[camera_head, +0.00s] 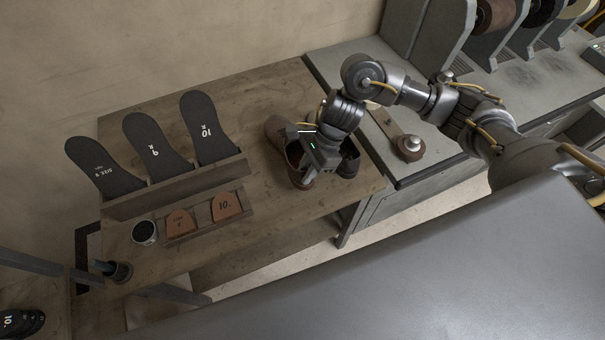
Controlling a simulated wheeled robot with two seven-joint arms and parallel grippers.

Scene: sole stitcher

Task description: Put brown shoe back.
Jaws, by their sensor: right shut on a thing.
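A brown shoe (276,130) is on the right part of the wooden table, partly hidden behind my right gripper. My right gripper (312,168) comes down over the shoes from the right and is shut on the brown shoe; its fingertips are mostly hidden. A dark shoe (349,163) stands beside it on the right, close to the table's right edge. I cannot tell whether the brown shoe touches the table. My left gripper is out of view.
The wooden table (275,98) also bears a rack (178,190) with several dark sole templates, a holder with brown heel pieces (226,207), and a round cup (144,232). A grey machine bench (330,62) adjoins at right. Bare wood lies in front of the shoes.

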